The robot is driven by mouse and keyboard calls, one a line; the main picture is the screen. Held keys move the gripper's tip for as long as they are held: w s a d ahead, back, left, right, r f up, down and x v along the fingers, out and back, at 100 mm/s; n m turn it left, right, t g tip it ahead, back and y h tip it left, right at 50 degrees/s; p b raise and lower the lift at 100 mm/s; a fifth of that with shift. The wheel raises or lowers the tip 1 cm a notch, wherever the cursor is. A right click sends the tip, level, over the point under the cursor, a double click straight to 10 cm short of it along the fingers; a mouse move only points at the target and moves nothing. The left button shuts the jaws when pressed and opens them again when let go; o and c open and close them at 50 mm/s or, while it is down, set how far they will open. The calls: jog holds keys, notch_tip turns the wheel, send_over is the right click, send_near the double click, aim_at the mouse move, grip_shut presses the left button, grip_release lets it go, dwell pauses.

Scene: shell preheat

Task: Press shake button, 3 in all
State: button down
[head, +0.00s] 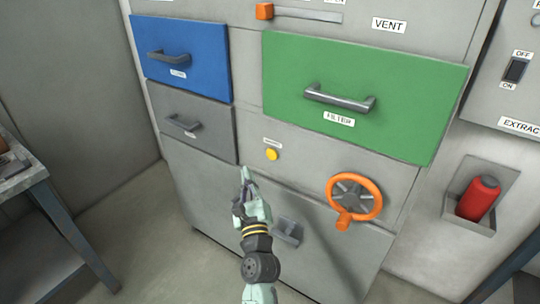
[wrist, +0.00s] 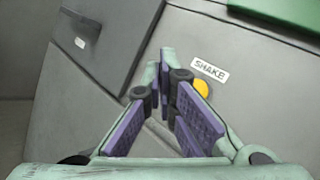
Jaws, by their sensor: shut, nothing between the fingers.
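The shake button is a small round yellow button (head: 272,155) on the grey cabinet front, below the green filter drawer. In the wrist view the yellow button (wrist: 201,89) shows just right of my fingers, partly covered by them, with the SHAKE label (wrist: 210,69) above it. My gripper (head: 246,172) is shut and empty, its tips pointing at the cabinet a little left of and below the button in the head view. In the wrist view my gripper (wrist: 161,56) has its fingertips together, left of the button. I cannot tell whether the tips touch the panel.
An orange handwheel (head: 354,198) sits right of the button. The green drawer (head: 390,70) and its handle are above. Blue (head: 190,45) and grey (head: 212,120) drawers are at left. A red cylinder (head: 478,198) sits in a holder at right; a bench (head: 35,175) stands far left.

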jog(key=w+d+b, duration=0.2)
jog(key=w+d, duration=0.2)
jog(key=w, duration=0.2)
jog(key=shift+w+d, duration=0.35)
jog(key=shift+d, duration=0.05)
jog(key=shift+w, duration=0.1)
dwell(1.1)
jog(key=shift+w+d, duration=0.25)
jog(key=shift+w+d, duration=0.25)
jog(key=shift+w, duration=0.1)
dwell(0.7)
jog(key=shift+s, duration=0.1)
jog(key=shift+s+a, duration=0.5)
jog(key=shift+s, duration=0.1)
jog(key=shift+s+a+p, duration=0.55)
jog(key=shift+s+a, duration=0.2)
jog(key=shift+s, duration=0.3)
jog(key=shift+s+a+p, duration=0.55)
jog(key=shift+s+a, duration=0.15)
jog(key=shift+s, duration=0.3)
dwell(0.7)
